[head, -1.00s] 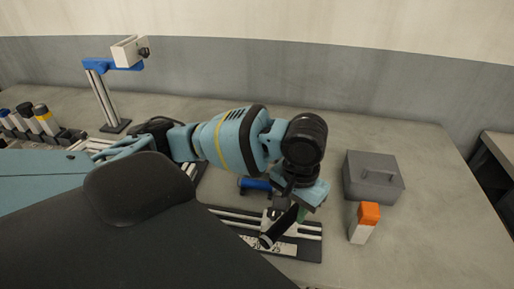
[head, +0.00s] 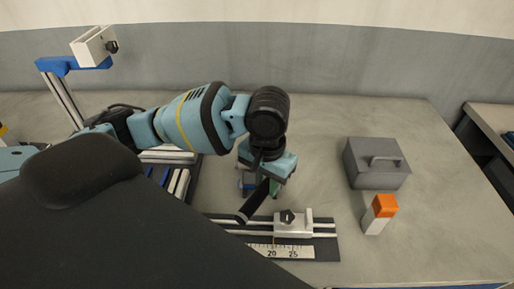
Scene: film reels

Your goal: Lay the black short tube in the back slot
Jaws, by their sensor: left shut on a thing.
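My left gripper (head: 268,178) points down above the table near the middle of the head view. It is shut on the black short tube (head: 252,203), which hangs tilted with its lower end toward the left front. The tube is held above the back left part of the measuring fixture. A rack with blue and silver bars (head: 178,182) lies to the left, partly covered by my arm and body. I cannot tell which part is the back slot. My right gripper is not in view.
The measuring fixture has rails, a numbered scale (head: 282,252) and a pale slider block (head: 293,224). A grey toolbox (head: 365,180) and an orange-topped block (head: 380,215) stand to the right. A post with a blue arm (head: 70,66) stands back left. The table behind the gripper is clear.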

